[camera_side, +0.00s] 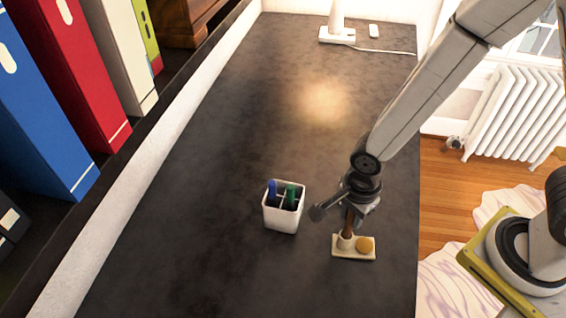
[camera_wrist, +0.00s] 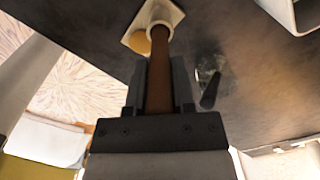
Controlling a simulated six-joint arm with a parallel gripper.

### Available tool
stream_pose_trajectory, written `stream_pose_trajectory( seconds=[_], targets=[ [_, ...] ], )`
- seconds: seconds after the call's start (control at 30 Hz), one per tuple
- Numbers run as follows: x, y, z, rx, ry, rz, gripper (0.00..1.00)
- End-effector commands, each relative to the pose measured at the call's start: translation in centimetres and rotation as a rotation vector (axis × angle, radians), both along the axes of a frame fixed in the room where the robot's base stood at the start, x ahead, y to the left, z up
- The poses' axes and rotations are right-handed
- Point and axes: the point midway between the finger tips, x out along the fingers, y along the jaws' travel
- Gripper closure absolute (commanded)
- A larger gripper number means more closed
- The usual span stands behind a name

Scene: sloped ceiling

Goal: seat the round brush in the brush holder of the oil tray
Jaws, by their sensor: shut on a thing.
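The oil tray (camera_side: 353,257) is a small cream-coloured plate near the front right of the dark table. It carries a round cream holder (camera_side: 345,242) on its left and a yellow-orange round patch (camera_side: 365,244) on its right. My gripper (camera_side: 356,210) is just above the tray, shut on the brown handle of the round brush (camera_side: 349,222). In the wrist view the brush handle (camera_wrist: 158,85) runs between the fingers of my gripper (camera_wrist: 166,75) to the holder (camera_wrist: 160,18). The brush's lower end is hidden in or behind the holder; I cannot tell how deep it sits.
A white pen cup (camera_side: 283,215) with blue and green pens stands left of the tray. A white lamp base (camera_side: 337,36) with a cable is at the back. The table's right edge is close to the tray; the middle of the table is clear.

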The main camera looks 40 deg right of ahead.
Motion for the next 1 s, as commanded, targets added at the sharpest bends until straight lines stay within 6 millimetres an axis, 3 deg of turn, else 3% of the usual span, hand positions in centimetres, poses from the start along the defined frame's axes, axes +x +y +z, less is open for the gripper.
stream_pose_trajectory(
  seconds=[0.13, 0.17, 0.23, 0.27, 0.73, 1.0],
  targets=[
    [0.0, 0.0, -0.3, 0.000, 0.001, 0.000, 1.00],
    [0.0, 0.0, -0.3, 0.000, 0.001, 0.000, 0.59],
    [0.0, 0.0, -0.3, 0.000, 0.000, 0.000, 0.37],
    [0.0, 0.0, -0.3, 0.000, 0.000, 0.000, 0.34],
    [0.0, 0.0, 0.0, 0.000, -0.001, 0.000, 0.34],
    [0.1, 0.0, 1.6, 0.001, -0.002, 0.000, 0.34]
  ],
)
